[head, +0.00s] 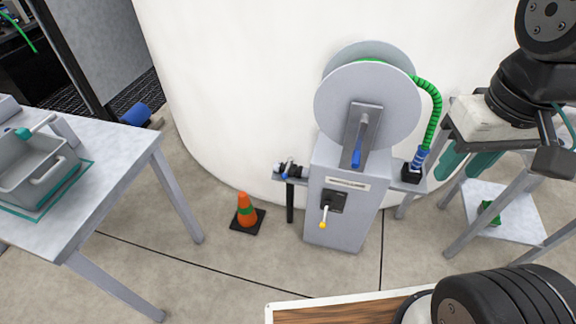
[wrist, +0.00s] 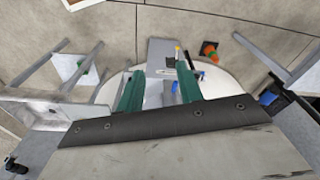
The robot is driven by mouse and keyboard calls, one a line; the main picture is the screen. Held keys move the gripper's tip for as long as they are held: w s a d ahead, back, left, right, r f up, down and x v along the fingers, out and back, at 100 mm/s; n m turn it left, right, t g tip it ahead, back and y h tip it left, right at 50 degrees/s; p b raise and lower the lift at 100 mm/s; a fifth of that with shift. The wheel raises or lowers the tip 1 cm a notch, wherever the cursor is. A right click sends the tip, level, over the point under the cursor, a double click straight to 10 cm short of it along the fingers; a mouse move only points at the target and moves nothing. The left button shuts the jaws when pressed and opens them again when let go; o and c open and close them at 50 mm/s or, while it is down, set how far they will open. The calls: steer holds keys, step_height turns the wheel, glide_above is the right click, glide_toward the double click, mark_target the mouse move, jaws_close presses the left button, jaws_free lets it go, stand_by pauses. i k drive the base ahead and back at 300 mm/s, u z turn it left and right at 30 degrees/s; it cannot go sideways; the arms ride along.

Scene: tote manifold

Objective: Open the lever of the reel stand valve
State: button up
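The reel stand (head: 345,215) is a grey cabinet with a large grey reel (head: 350,100) on top. On its front is a black valve body (head: 334,201). Its white lever (head: 324,215) with a yellow tip hangs down from it, slightly tilted. In the wrist view the stand (wrist: 163,50) lies beyond the fingers, and the yellow lever tip (wrist: 178,47) is small. My gripper (head: 462,170) is to the right of the stand and apart from the lever. Its two green fingers are spread with nothing between them; they also show in the wrist view (wrist: 159,70).
A blue crank handle (head: 357,156) is above the valve. A green hose (head: 434,110) runs down the stand's right side. An orange cone (head: 246,211) stands on the floor to its left. A grey table (head: 115,160) with a tote is further left.

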mark_target(284, 175)
steer(key=u, duration=0.05)
steer(key=i, duration=1.05)
steer(key=z, duration=0.05)
